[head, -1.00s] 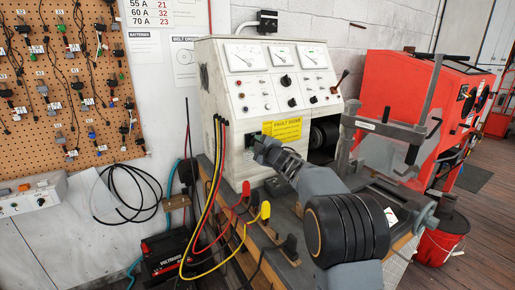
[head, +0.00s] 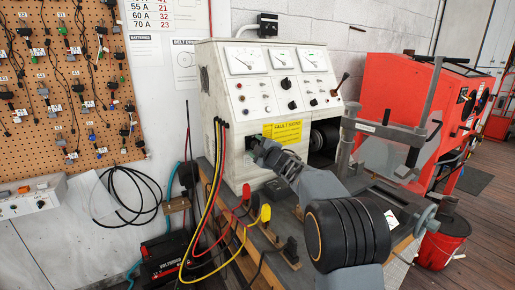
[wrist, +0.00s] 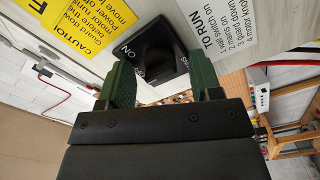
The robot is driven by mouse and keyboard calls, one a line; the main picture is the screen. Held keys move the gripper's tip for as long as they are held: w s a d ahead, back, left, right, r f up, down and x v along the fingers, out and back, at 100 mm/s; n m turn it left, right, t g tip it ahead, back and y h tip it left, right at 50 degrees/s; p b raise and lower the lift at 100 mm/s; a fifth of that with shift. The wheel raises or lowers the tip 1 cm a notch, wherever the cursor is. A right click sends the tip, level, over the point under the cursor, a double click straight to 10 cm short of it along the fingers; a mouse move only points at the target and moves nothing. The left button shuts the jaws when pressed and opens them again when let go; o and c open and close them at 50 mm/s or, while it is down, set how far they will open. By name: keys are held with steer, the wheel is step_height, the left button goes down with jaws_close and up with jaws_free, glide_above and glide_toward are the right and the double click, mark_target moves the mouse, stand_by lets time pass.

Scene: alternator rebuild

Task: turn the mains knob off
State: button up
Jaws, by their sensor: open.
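The mains knob (wrist: 155,53) is a black knob on a dark square plate in the wrist view, with the word ON at its left in the picture. Part of a second marking shows at its right edge, too cut off to read surely. My gripper (wrist: 161,75) is open, its two green fingers on either side of the knob's lower part. I cannot tell whether they touch it. In the head view my gripper (head: 256,143) is at the lower front of the white test bench (head: 222,88), left of the yellow sign, and hides the knob.
The bench carries gauges, small knobs and the yellow sign (head: 283,132). Red, yellow and black cables (head: 213,190) hang just left of my gripper. A metal clamp frame (head: 390,130) and red cabinet (head: 395,85) stand at right. A white instruction sign (wrist: 225,25) is beside the knob.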

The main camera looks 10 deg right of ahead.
steer(key=b+v, duration=0.1)
steer(key=v, duration=1.3)
steer(key=shift+w, duration=0.1)
steer(key=s+d+r+m+g+h+p, duration=0.1)
steer(key=s+d+m+g+h+p, duration=0.1)
steer(key=s+m+g+h+p, duration=0.55)
steer(key=s+a+f+m+g+p, duration=0.1)
steer(key=s+a+m+g, duration=0.1)
steer(key=s, duration=0.5)
steer(key=s+a+f+m+g+y+p, duration=0.1)
steer(key=s+a+f+m+g+p, duration=0.1)
steer(key=s+m, duration=0.2)
steer(key=s+a+f+m+g+y+p, duration=0.1)
steer(key=s+a+f+m+g+p, duration=0.1)
steer(key=s, duration=0.8)
steer(key=shift+a+f+m, duration=0.25)
steer(key=shift+a+m, duration=0.2)
steer(key=shift+m, duration=0.1)
